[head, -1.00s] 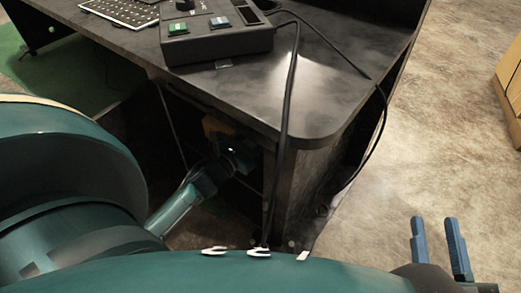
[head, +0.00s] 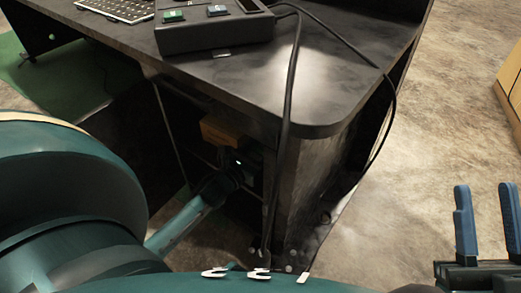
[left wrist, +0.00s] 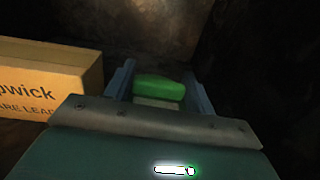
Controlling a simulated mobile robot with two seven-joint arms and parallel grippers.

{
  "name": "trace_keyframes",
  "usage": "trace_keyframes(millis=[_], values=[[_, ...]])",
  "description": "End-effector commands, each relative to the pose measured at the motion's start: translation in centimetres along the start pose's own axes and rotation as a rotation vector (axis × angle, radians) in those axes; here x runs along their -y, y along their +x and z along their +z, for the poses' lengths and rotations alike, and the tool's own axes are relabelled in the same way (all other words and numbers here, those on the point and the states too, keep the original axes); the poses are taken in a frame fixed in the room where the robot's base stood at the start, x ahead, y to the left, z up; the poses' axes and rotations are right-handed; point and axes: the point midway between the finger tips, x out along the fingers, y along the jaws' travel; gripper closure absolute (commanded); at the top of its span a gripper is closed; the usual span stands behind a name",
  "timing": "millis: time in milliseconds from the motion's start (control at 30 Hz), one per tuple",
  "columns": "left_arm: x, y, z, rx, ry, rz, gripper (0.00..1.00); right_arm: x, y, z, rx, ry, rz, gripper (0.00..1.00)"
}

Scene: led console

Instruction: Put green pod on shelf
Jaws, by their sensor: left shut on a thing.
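The green pod (left wrist: 158,88) is between the two blue fingers of my left gripper (left wrist: 158,90) in the left wrist view, with a paler part below its green top. The gripper is shut on it. In the head view my left arm reaches into the dark space under the desk; its gripper (head: 238,168) is in shadow there and the pod cannot be made out. Whether the pod touches a shelf surface cannot be told. My right gripper (head: 487,222) is open and empty at the lower right, over the floor.
A cardboard box (left wrist: 50,78) stands left of the pod; a brown box (head: 221,130) shows under the desk. The desk top (head: 235,78) overhangs my left arm. A console (head: 215,35) stands on it, and black cables (head: 290,110) hang over its front edge.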

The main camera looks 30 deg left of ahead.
Motion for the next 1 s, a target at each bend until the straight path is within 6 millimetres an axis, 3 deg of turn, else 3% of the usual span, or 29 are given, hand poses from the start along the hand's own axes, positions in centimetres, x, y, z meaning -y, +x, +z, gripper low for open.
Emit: trace_keyframes(millis=[100, 133, 400, 733, 1000], values=[[0.0, 0.0, -0.4, 0.001, 0.0, 0.0, 0.75, 0.0, 0.0, 0.0, -0.016, -0.01, -0.001, 0.66], [0.0, 0.0, -0.4, 0.0, 0.0, 0.0, 0.45, -0.1, 0.1, -0.2, -0.024, -0.014, -0.002, 0.66], [0.0, 0.0, -0.3, -0.001, 0.0, 0.0, 0.24, -0.1, 0.2, -0.2, -0.021, -0.013, -0.001, 0.66], [0.0, -0.2, 0.2, -0.002, 0.0, 0.0, 0.24, -0.2, 0.4, -0.4, -0.01, -0.006, -0.001, 0.66], [0.0, -5.5, 0.2, -0.005, -0.002, 0.001, 0.24, 0.7, -0.9, 1.4, 0.139, 0.09, 0.019, 0.66]])
